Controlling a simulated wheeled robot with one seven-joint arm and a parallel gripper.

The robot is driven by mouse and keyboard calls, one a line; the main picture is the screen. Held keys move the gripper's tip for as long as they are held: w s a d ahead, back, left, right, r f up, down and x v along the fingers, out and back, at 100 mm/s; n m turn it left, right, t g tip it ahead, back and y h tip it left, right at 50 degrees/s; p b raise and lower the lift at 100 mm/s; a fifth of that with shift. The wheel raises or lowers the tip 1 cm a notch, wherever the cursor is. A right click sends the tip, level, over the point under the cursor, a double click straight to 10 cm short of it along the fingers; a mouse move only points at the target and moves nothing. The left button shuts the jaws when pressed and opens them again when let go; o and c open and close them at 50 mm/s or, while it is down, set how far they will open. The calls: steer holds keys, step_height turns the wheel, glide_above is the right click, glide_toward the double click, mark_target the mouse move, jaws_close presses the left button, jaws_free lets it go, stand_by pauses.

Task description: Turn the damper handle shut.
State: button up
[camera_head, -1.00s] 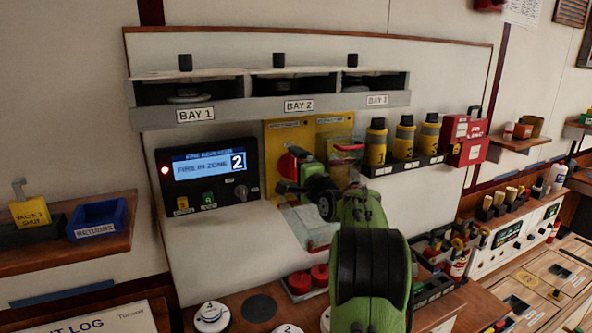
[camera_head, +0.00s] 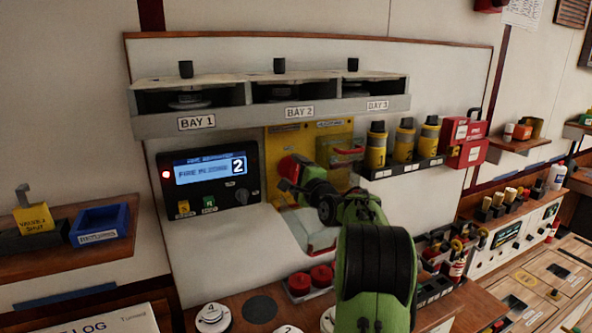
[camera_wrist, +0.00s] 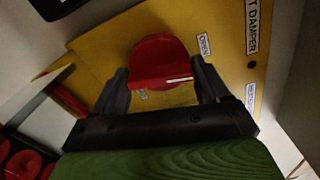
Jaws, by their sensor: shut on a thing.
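The damper handle (camera_head: 290,167) is a round red knob on a yellow panel (camera_head: 338,130) below the bay shelf. In the wrist view the red handle (camera_wrist: 160,56) shows a white pointer line. Two small white labels stand on the panel to its right, one seeming to read OPEN. My gripper (camera_wrist: 163,78) is shut on the handle, one dark finger on each side of it. In the head view my gripper (camera_head: 286,182) is at the handle, and my wrist hides part of the panel. The handle's lower part is hidden.
A display unit (camera_head: 208,176) reading zone 2 is left of the panel. A red-handled clear cover (camera_head: 347,150) is close on the right, with yellow canisters (camera_head: 404,140) beyond. The bay shelf (camera_head: 270,118) overhangs above. Red knobs (camera_head: 310,278) stand below.

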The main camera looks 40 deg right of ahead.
steer(key=m+p, duration=0.3)
steer(key=m, duration=0.1)
steer(key=shift+r+m+p, duration=0.1)
steer(key=shift+m+p, duration=0.2)
steer(key=shift+p, duration=0.1)
steer(key=m+p, duration=0.3)
steer(key=shift+m+p, duration=0.3)
steer(key=shift+p, duration=0.1)
steer(key=m+p, duration=0.5)
steer(key=p, duration=0.1)
steer(key=m+p, duration=0.2)
steer(key=shift+p, duration=0.3)
steer(key=shift+f, duration=0.2)
steer(key=o, duration=1)
steer(key=shift+o, duration=0.2)
